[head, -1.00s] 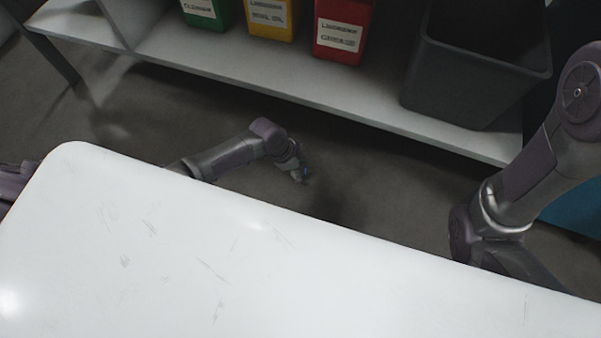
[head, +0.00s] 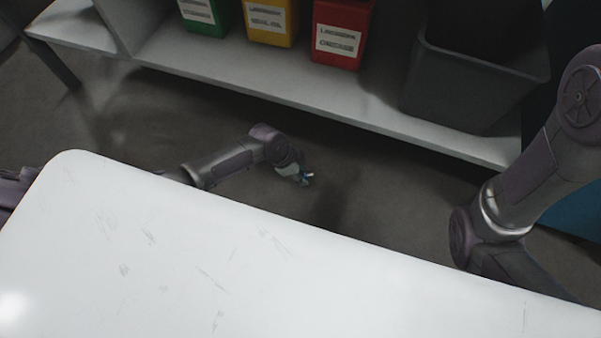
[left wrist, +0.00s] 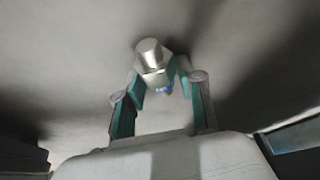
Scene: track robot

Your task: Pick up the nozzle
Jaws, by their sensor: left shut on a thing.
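The nozzle (left wrist: 152,56) is a small silver metal piece with a round end and a hexagonal collar, with a bit of blue below it in the left wrist view. My left gripper (left wrist: 163,80) is shut on it, with the teal fingers on either side. In the head view the left gripper (head: 301,178) is small and low over the dark floor, beyond the white surface. The nozzle (head: 309,175) shows there only as a tiny bright and blue spot. My right arm stands at the right of the head view; its gripper is out of view.
A white scratched surface (head: 190,270) fills the foreground and hides part of my left arm. A grey shelf (head: 220,64) at the back holds green, yellow and red labelled bins (head: 339,38) and a dark open bin (head: 470,85). Open floor (head: 375,190) lies between.

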